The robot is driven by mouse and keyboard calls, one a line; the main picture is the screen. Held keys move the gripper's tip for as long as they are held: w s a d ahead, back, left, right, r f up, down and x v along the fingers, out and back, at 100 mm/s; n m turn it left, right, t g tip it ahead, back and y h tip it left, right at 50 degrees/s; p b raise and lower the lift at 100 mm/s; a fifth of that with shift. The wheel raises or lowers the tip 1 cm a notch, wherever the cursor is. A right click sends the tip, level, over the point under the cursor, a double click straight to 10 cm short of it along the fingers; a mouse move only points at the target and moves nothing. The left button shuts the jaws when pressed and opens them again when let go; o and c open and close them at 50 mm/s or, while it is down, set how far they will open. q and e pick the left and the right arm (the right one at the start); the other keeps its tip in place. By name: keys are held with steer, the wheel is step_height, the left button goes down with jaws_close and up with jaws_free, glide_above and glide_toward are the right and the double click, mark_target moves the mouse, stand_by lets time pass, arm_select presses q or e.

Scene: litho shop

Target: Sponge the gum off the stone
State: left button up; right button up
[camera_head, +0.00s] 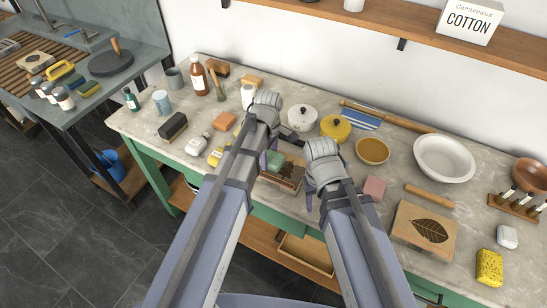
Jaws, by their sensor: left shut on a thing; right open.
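The stone (291,174) with a dark print lies near the front edge of the table, partly hidden between my two arms. My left gripper (270,154) is shut on a green sponge (275,160), which is over the left part of the stone; I cannot tell whether it touches. My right gripper (313,198) is open and empty, just right of the stone, and mostly hidden by its own wrist. Gum on the stone cannot be made out.
A yellow pot (335,128) and an amber bowl (372,151) stand behind. A pink block (374,187) and a leaf-printed block (407,236) lie right. A white basin (444,160) stands back right. Bottles and small blocks crowd the left. A shelf (400,32) overhangs the back.

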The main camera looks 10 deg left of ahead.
arm_select(q)
steer(key=shift+w+a, duration=0.3)
steer(key=shift+a, duration=0.6)
arm_select(e)
steer(key=shift+f, duration=0.1)
arm_select(q)
steer(key=shift+w+a, duration=0.35)
steer(key=shift+a, duration=0.55)
steer(key=shift+w+a, duration=0.3)
steer(key=shift+a, duration=0.6)
steer(key=shift+d, duration=0.1)
steer(key=shift+w+d, duration=0.25)
steer(key=shift+w, duration=0.45)
steer(key=shift+w+d, duration=0.25)
steer(key=shift+w, duration=0.4)
steer(key=shift+s+d, duration=0.1)
steer(key=shift+d, duration=0.05)
